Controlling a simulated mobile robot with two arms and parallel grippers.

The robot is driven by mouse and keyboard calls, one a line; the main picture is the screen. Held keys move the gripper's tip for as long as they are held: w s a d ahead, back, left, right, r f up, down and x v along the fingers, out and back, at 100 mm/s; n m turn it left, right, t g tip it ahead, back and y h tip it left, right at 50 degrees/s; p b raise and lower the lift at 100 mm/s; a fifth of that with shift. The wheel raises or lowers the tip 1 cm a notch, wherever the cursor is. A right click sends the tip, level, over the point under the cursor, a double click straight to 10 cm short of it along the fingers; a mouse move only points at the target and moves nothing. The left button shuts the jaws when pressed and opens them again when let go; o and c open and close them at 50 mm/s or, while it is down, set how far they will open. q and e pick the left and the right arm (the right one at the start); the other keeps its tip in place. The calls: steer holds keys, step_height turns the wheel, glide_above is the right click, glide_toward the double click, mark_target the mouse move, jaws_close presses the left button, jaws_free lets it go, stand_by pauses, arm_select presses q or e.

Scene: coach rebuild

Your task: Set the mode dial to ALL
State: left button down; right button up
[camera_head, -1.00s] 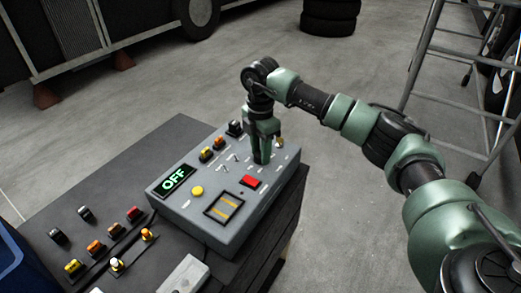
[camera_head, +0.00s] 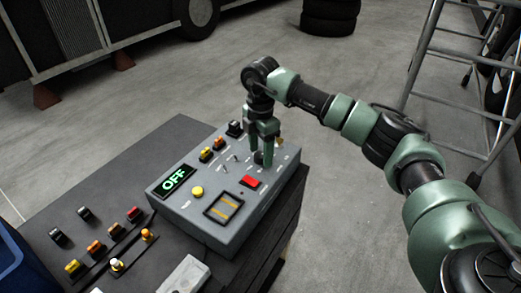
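The grey control box (camera_head: 180,212) stands on a dark bench, and its green display (camera_head: 174,181) reads OFF. My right gripper (camera_head: 260,152) points down at the far right part of the box's top panel, with its fingertips at the panel. A gap shows between its two fingers. A small dark shape shows at the fingertips, but I cannot tell whether it is the mode dial or the finger ends. The dial's pointer and markings are hidden or too small to read. My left gripper is not in view.
The box top also has a yellow button (camera_head: 197,192), a red switch (camera_head: 250,182), a yellow-striped panel (camera_head: 223,207) and small toggles. More coloured switches lie on the bench (camera_head: 100,190). A metal ladder (camera_head: 455,80) stands at right.

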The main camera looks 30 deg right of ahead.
mark_target(261, 155)
step_height(261, 155, up, 8)
steer(key=shift+f+b, duration=0.1)
steer(key=shift+b, duration=0.6)
steer(key=shift+s, duration=0.1)
